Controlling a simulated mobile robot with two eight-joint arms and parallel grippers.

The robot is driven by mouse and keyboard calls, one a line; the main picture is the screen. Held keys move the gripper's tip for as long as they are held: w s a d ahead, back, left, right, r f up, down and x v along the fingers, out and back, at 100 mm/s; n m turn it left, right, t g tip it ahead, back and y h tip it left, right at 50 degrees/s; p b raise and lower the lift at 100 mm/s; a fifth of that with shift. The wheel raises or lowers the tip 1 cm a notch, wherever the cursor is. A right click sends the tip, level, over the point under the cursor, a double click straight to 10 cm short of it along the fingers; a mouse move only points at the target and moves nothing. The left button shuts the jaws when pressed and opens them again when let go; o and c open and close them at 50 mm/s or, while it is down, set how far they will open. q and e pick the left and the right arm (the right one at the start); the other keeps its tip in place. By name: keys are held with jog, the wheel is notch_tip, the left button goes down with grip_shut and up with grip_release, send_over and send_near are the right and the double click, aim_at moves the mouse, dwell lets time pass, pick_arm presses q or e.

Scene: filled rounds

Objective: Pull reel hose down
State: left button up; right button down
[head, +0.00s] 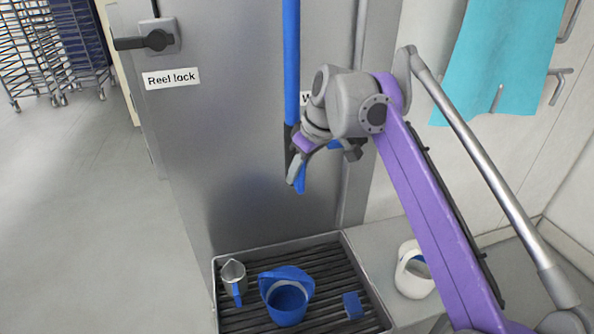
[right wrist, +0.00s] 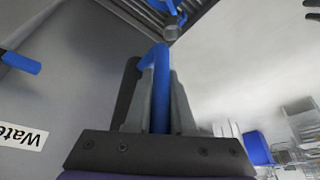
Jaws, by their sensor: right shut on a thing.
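A blue reel hose (head: 291,60) hangs down in front of a grey metal panel in the head view. My right gripper (head: 296,172) is at its lower part, and the blue lower end shows just below the fingers. In the right wrist view the two grey fingers (right wrist: 158,105) are shut on the blue hose (right wrist: 158,65), which runs between them. A dark lever (head: 145,41) sits above the "Reel lock" label (head: 171,78) on the panel. The top of the hose is out of view. My left gripper is not seen.
A grated tray (head: 335,318) below holds a metal jug (head: 233,275), a blue jug (head: 286,298) and a small blue block (head: 353,305). A white container (head: 412,272) stands to its right. A teal cloth (head: 500,55) hangs at right.

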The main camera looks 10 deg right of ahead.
dwell(0.8)
pick_arm(q)
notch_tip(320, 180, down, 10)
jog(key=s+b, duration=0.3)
jog(key=b, duration=0.5)
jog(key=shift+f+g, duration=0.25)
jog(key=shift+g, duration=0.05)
pick_arm(e)
notch_tip(320, 180, down, 23)
jog(key=shift+r, duration=0.15)
jog(key=c, duration=0.8)
grip_release()
jog(key=shift+o, duration=0.2)
jog(key=shift+r, duration=0.15)
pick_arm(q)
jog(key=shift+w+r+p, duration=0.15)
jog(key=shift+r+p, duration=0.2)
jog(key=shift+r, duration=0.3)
pick_arm(e)
jog(key=v, duration=1)
jog(key=shift+s+r, duration=0.15)
jog(key=shift+r, duration=0.2)
